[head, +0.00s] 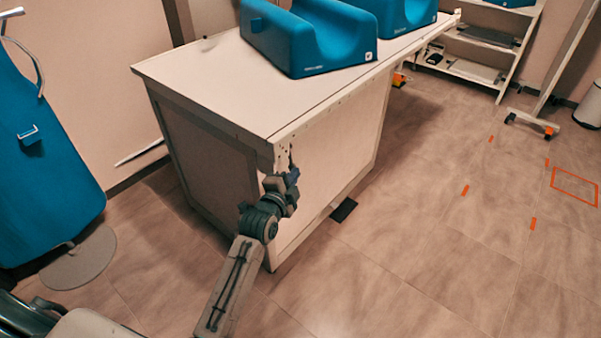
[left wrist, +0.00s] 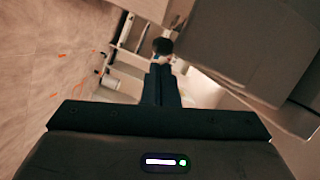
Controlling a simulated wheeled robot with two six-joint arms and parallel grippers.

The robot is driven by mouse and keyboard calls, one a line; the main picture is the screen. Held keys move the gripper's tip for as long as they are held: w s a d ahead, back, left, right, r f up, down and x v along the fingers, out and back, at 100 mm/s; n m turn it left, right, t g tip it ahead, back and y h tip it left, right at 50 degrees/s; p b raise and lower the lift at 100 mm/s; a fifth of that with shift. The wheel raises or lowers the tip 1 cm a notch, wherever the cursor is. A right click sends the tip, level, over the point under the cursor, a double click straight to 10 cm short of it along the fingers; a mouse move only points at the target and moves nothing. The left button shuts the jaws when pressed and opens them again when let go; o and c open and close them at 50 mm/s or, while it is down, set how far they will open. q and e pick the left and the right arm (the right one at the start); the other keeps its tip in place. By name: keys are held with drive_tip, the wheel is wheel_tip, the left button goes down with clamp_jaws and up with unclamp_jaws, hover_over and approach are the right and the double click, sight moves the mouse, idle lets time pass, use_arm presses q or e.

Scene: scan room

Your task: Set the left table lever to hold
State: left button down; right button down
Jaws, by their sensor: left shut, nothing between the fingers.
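The white table (head: 235,88) stands in the middle of the head view. My left gripper (head: 291,172) is at its near front corner, just below the tabletop edge. In the left wrist view my left gripper (left wrist: 161,78) is shut, its fingers together and empty. A dark round knob (left wrist: 162,46), which looks like the end of the table lever, shows just beyond the fingertips. I cannot tell if they touch. In the head view the lever is hidden or too small to make out, and its setting cannot be read. My right gripper is not in view.
Blue cradle-shaped cushions (head: 312,42) lie on the table. A black pedal (head: 344,209) is on the floor beside it. A blue apron (head: 45,150) hangs at the left. Shelves (head: 478,50) stand at the back right.

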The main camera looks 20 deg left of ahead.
use_arm(q)
drive_tip(key=shift+w+a+f+m+t+b, duration=0.15)
drive_tip(key=shift+w+a+f+m+b, duration=0.1)
drive_tip(key=shift+a+m, duration=0.25)
drive_tip(key=shift+w+a+f+m+t+b, duration=0.15)
drive_tip(key=shift+a+f+m, duration=0.15)
drive_tip(key=shift+m, duration=0.2)
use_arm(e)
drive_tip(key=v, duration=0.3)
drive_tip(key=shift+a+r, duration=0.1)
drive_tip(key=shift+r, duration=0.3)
use_arm(q)
drive_tip(key=shift+a, duration=0.15)
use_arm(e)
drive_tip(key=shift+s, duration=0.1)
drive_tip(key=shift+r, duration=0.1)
